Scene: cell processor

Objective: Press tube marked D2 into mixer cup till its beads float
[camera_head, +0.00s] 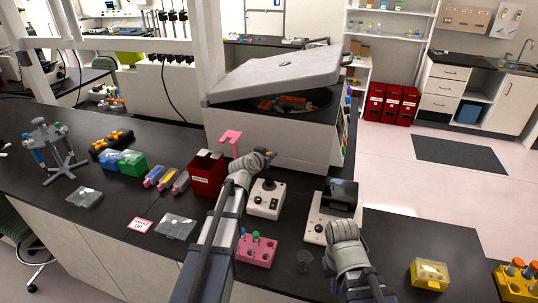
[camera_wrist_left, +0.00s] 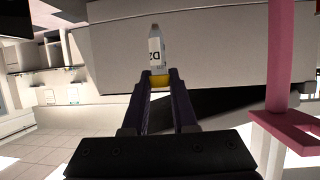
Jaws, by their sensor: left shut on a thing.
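My left gripper (camera_head: 266,156) is shut on the yellow cap of a clear tube marked D2 (camera_wrist_left: 157,52). In the left wrist view, my left gripper (camera_wrist_left: 158,84) has the tube's body extending beyond the fingertips. The tube is held in the air, clear of the mixer; its beads cannot be made out. The white mixer (camera_head: 265,205) stands on the bench below and near the left gripper, with a dark cup on top (camera_head: 268,184). My right gripper (camera_head: 343,232) is by the second white device, its fingers hidden by the wrist.
A pink rack (camera_head: 258,252) with several tubes stands in front of the mixer. A red box (camera_head: 205,175) and a pink stand (camera_head: 230,137) are to the left. The large centrifuge (camera_head: 285,130) with a raised lid is behind. A white device with a dark screen (camera_head: 341,193) is right.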

